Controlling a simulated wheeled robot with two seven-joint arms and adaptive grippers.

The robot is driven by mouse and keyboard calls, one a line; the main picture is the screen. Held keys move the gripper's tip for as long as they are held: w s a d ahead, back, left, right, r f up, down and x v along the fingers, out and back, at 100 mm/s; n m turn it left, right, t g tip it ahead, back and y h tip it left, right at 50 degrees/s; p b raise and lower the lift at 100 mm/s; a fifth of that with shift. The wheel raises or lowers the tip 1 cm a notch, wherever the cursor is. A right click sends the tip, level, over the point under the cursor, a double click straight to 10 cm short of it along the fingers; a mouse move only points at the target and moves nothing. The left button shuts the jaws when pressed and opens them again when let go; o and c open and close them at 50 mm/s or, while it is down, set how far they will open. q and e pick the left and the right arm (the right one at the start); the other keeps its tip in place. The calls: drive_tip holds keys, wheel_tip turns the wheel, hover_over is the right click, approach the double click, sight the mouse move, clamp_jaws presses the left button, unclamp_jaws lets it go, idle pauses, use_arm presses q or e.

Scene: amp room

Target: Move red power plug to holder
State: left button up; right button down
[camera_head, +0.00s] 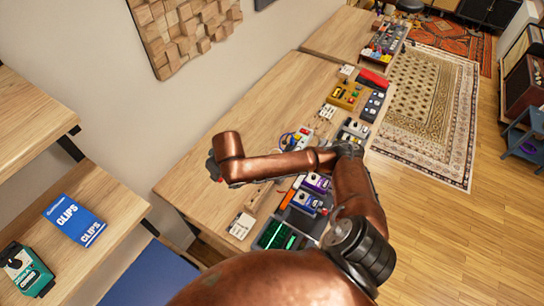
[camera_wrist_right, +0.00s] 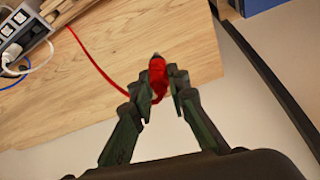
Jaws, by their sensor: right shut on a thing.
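The red power plug (camera_wrist_right: 157,70) sits between the fingertips of my right gripper (camera_wrist_right: 160,90) in the right wrist view, with its metal tip pointing away from the gripper. The gripper is shut on it, above the wooden table. A red cable (camera_wrist_right: 92,58) runs from the plug toward the upper left. In the head view my copper right arm reaches over the table, and its gripper (camera_head: 213,168) is mostly hidden behind the wrist. I cannot tell which thing is the holder. My left gripper is not in view.
A power strip (camera_wrist_right: 20,28) with white plugs lies at the upper left of the wrist view. The wooden table (camera_head: 190,180) has bare room on its left, and several pedals stand along its right side.

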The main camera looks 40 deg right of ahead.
use_arm(q)
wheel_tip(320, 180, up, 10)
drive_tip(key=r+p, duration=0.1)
drive_tip(key=p, duration=0.8)
use_arm(e)
drive_tip(key=s+d+f+n, duration=0.1)
drive_tip(key=s+d+f, duration=0.1)
drive_tip(key=d, duration=0.7)
drive_tip(key=s+d+f+n, duration=0.1)
drive_tip(key=s+d+f, duration=0.2)
drive_tip(key=d, duration=0.5)
use_arm(q)
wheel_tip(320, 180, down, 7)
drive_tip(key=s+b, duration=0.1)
drive_tip(key=b, duration=0.5)
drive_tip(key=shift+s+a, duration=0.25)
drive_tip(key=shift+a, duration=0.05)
use_arm(e)
drive_tip(key=shift+y, duration=0.4)
drive_tip(key=shift+w+d+f, duration=0.1)
drive_tip(key=shift+w+f, duration=0.05)
drive_tip(key=shift+f, duration=3.3)
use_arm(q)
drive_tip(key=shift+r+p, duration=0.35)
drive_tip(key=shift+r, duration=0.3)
use_arm(e)
drive_tip(key=shift+r, duration=0.1)
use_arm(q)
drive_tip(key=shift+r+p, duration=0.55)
